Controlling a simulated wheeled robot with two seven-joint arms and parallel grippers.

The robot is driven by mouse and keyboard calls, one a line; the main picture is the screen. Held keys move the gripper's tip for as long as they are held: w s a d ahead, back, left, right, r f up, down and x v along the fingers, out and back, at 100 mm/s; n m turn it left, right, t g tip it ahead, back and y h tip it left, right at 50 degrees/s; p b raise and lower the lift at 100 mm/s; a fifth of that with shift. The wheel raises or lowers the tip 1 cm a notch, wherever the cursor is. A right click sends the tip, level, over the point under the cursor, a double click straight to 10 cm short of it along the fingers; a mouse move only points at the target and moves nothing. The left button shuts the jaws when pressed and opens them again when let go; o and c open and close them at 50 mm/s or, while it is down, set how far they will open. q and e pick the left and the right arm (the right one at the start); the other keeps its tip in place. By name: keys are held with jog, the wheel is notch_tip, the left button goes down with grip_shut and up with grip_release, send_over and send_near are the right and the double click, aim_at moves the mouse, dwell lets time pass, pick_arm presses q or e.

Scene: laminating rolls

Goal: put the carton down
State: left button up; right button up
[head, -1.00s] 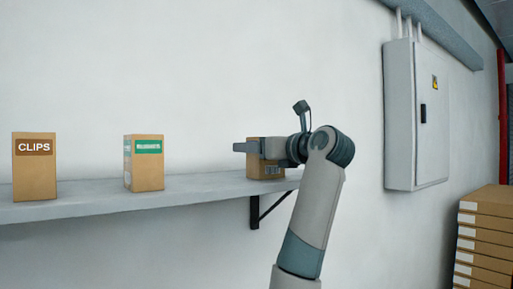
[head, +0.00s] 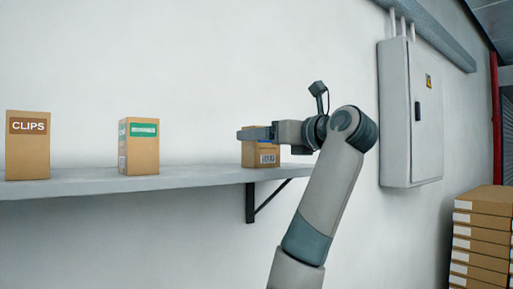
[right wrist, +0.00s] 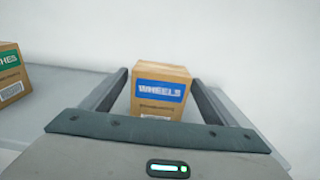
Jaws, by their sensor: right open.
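The carton (head: 262,155) is a small brown box with a barcode, standing upright on the shelf near its right end. In the right wrist view the carton (right wrist: 160,108) shows a blue label reading WHEELS. My right gripper (head: 241,134) is open, its fingers reaching in from the right across the carton's upper part. In the right wrist view my right gripper (right wrist: 160,78) has one finger on each side of the carton. Whether either finger touches it is hard to tell. My left gripper is not in view.
The grey wall shelf (head: 85,184) also holds a CLIPS carton (head: 28,160) at far left and a green-labelled carton (head: 140,155), with bare shelf between them. A grey electrical cabinet (head: 398,150) is on the wall at right. Stacked flat boxes (head: 480,240) stand at lower right.

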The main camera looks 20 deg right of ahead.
jog(key=b+v, duration=0.2)
jog(key=v, duration=0.3)
jog(key=shift+f+b, duration=0.1)
jog(key=shift+b, duration=0.3)
jog(key=shift+s+d, duration=0.25)
jog(key=shift+s, duration=0.4)
